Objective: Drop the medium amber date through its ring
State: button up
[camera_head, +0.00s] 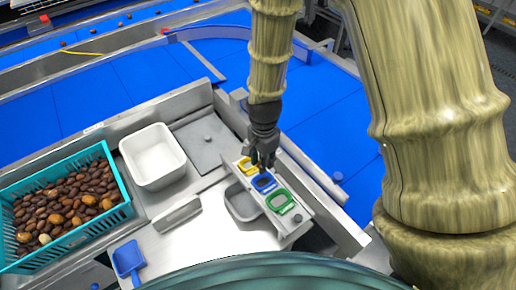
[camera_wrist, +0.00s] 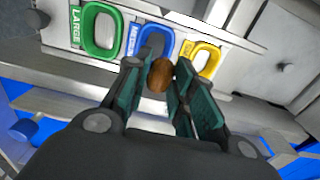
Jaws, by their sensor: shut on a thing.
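My gripper (camera_wrist: 160,80) is shut on a brown amber date (camera_wrist: 160,75), which sits between its fingertips. In the wrist view the date is just in front of the lower edge of the blue ring marked as medium (camera_wrist: 156,42). The green LARGE ring (camera_wrist: 101,28) is to the left and the yellow ring (camera_wrist: 204,58) to the right. In the head view my gripper (camera_head: 264,163) is over the ring plate, close to the blue ring (camera_head: 264,183). The date is hidden there by the fingers. The exact height above the plate cannot be told.
A teal crate (camera_head: 118,212) full of dates stands at the left. A white bin (camera_head: 153,157) is behind it, and a grey tray (camera_head: 241,203) sits beside the rings. A blue scoop (camera_head: 128,260) lies at the front. The white tabletop (camera_head: 190,240) is largely clear.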

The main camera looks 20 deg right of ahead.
jog(key=f+b, duration=0.1)
jog(key=f, duration=0.1)
jog(key=s+f+b, duration=0.1)
jog(key=f+b, duration=0.1)
jog(key=shift+s+f+b, duration=0.15)
jog(key=shift+f+b, duration=0.15)
jog(key=shift+f, duration=0.1)
dwell(0.7)
dwell(0.6)
jog(key=shift+p, duration=0.45)
dwell(0.4)
jog(key=o, duration=0.8)
jog(key=shift+c, duration=0.2)
jog(key=shift+r, duration=0.1)
